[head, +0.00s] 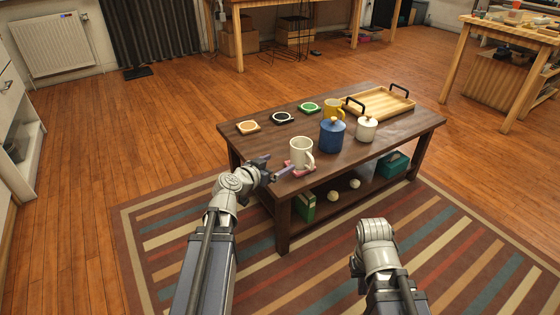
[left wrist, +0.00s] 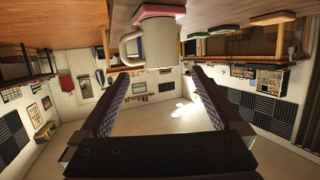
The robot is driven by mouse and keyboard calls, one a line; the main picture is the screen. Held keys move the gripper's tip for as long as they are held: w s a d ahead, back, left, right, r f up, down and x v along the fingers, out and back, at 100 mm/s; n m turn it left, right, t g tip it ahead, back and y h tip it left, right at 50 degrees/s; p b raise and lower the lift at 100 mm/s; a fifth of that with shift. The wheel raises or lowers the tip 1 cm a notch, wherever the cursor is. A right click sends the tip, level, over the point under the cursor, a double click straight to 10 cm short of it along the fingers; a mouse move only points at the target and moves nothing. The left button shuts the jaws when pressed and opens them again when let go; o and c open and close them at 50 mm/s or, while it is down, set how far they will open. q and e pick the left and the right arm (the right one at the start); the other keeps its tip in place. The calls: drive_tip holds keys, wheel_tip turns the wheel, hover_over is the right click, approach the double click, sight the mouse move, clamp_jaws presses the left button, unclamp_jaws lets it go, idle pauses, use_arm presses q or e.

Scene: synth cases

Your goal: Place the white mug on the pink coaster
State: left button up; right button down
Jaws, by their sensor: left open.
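The white mug (head: 301,152) stands upright on the pink coaster (head: 291,164) at the near left part of the dark table. In the left wrist view, which is upside down, the mug (left wrist: 158,42) rests with its base against the pink coaster (left wrist: 160,10), its handle to the left. My left gripper (head: 280,167) is beside the mug, at the table's near left edge. Its jaws (left wrist: 160,73) are open and empty, with the mug just beyond the fingertips. My right arm shows at the lower right of the head view, but its gripper fingers are hidden.
On the table are an orange coaster (head: 247,127), a black coaster (head: 282,118), a green coaster (head: 309,107), a yellow mug (head: 333,108), a blue jar (head: 332,136), a white lidded pot (head: 366,129) and a wooden tray (head: 382,105).

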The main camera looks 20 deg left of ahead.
use_arm(q)
drive_tip(key=s+d+f+m+g, duration=0.1)
drive_tip(key=s+d+f+g, duration=0.25)
drive_tip(key=d, duration=0.25)
drive_tip(key=s+d+f+m+g+h, duration=0.1)
drive_tip(key=s+d+f+g, duration=0.25)
drive_tip(key=d, duration=0.35)
drive_tip(key=s+d+f+m+g, duration=0.1)
drive_tip(key=s+d+f+g, duration=0.1)
drive_tip(key=s+d+f, duration=0.3)
drive_tip(key=s+d+f+n+g+y, duration=0.2)
drive_tip(key=s+g+y, duration=0.3)
drive_tip(key=s, duration=0.5)
drive_tip(key=shift+s+d+f+y, duration=0.15)
drive_tip(key=shift+s+f+y, duration=0.05)
drive_tip(key=shift+f+y, duration=0.45)
